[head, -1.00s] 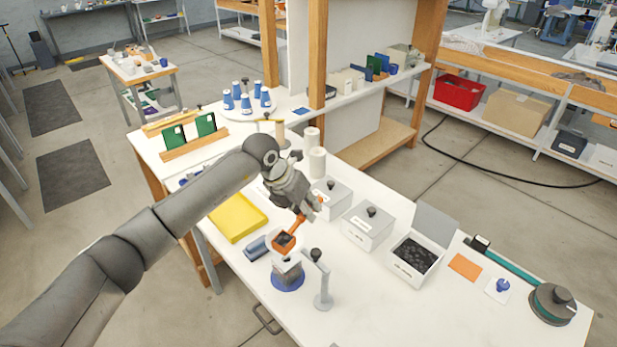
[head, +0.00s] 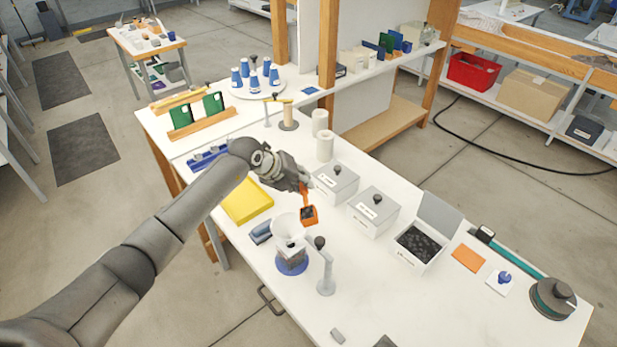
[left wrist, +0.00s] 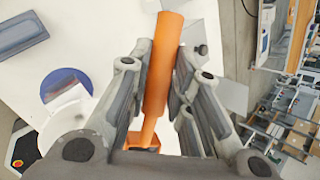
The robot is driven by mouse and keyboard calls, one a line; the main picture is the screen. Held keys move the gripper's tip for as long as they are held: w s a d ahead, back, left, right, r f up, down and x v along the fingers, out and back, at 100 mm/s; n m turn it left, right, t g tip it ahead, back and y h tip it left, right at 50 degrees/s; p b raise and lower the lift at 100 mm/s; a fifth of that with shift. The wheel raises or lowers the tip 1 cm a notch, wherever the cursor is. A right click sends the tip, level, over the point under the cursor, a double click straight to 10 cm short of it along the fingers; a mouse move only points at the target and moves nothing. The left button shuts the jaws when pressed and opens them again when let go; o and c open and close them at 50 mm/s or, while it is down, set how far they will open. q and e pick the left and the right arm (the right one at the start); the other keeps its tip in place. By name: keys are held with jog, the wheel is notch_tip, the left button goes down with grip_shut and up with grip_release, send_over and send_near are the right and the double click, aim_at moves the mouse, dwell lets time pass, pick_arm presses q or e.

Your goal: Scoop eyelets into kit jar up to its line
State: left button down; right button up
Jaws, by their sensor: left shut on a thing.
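My left gripper (head: 297,182) is shut on the handle of an orange scoop (head: 308,215). In the left wrist view the orange handle (left wrist: 160,70) runs between the fingers. The scoop bowl holds something dark and is just right of a white funnel (head: 287,225), apart from it. The funnel sits on the jar (head: 291,254), which stands on a blue disc (head: 291,268); the disc also shows in the left wrist view (left wrist: 66,82). The fill line and level are too small to tell. An open white box (head: 413,258) holds dark eyelets (head: 420,243). My right gripper is not in view.
A grey post with a black knob (head: 326,280) stands close right of the jar. Two lidded boxes (head: 335,182) (head: 373,212) stand behind. A yellow tray (head: 247,203) lies left. An orange card (head: 468,258) lies right. The front of the table (head: 390,305) is mostly clear.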

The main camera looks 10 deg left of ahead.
pick_arm(q)
jog(key=a+f+n+t+h+b, duration=0.1)
jog(key=t+h+b, duration=0.1)
jog(key=b, duration=0.6)
jog(key=s+a+f+n+t+h+b, duration=0.1)
jog(key=h+b, duration=0.3)
jog(key=b, duration=0.4)
jog(key=a+f+n+t+h+b, duration=0.1)
jog(key=a+t+h+b, duration=0.1)
jog(key=b, duration=0.6)
jog(key=shift+s+a+n+t+h, duration=0.25)
jog(key=shift+a+t+h, duration=0.2)
jog(key=shift+h, duration=0.65)
jog(key=shift+r, duration=0.1)
dwell(0.3)
